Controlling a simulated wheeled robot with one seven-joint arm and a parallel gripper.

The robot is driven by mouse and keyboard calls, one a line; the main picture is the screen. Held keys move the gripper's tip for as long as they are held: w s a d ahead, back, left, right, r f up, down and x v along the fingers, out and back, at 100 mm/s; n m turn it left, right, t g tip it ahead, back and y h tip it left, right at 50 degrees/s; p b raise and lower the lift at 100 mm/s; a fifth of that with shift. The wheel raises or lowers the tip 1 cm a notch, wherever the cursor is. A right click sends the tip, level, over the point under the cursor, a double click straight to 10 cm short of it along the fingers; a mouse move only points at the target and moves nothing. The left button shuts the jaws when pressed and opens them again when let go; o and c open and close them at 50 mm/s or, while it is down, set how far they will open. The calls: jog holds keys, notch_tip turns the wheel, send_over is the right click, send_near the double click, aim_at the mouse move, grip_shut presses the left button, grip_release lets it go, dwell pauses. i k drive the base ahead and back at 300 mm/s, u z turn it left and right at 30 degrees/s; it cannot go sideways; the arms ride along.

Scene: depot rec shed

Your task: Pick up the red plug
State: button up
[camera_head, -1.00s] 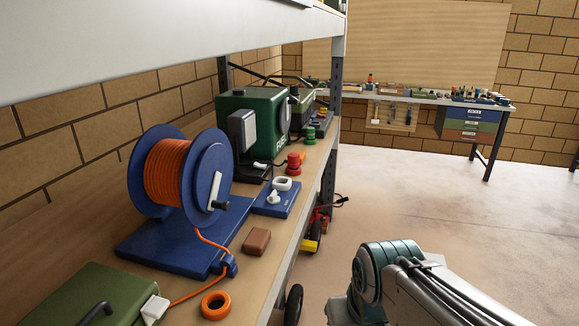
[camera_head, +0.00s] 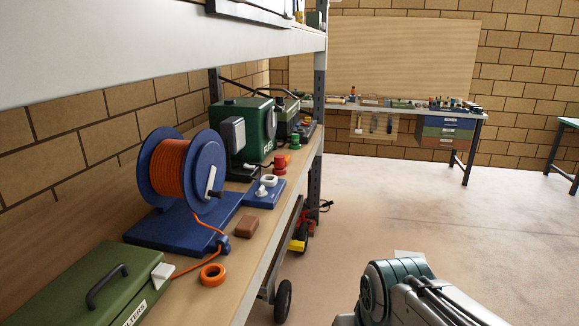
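The red plug (camera_head: 281,164) stands on the wooden shelf (camera_head: 256,268), near its front edge. It is small and looks like a short stepped cylinder. It sits in front of the dark green fuel unit (camera_head: 241,130), just behind the blue board (camera_head: 270,193) with white fittings. A similar green plug (camera_head: 295,142) stands farther back on the shelf. My gripper is out of view; only part of my arm shows at the bottom right, well apart from the red plug.
The blue cable reel (camera_head: 199,170), a brown block (camera_head: 247,227), an orange ring (camera_head: 212,275) and a green toolbox (camera_head: 85,285) share the shelf. An upper shelf (camera_head: 130,40) overhangs them. A workbench (camera_head: 400,105) stands at the back.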

aim_at(279, 162)
jog(key=z, duration=0.75)
jog(key=i, duration=2.95)
jog(key=u, duration=1.35)
jog(key=i, duration=0.75)
jog(key=u, duration=0.65)
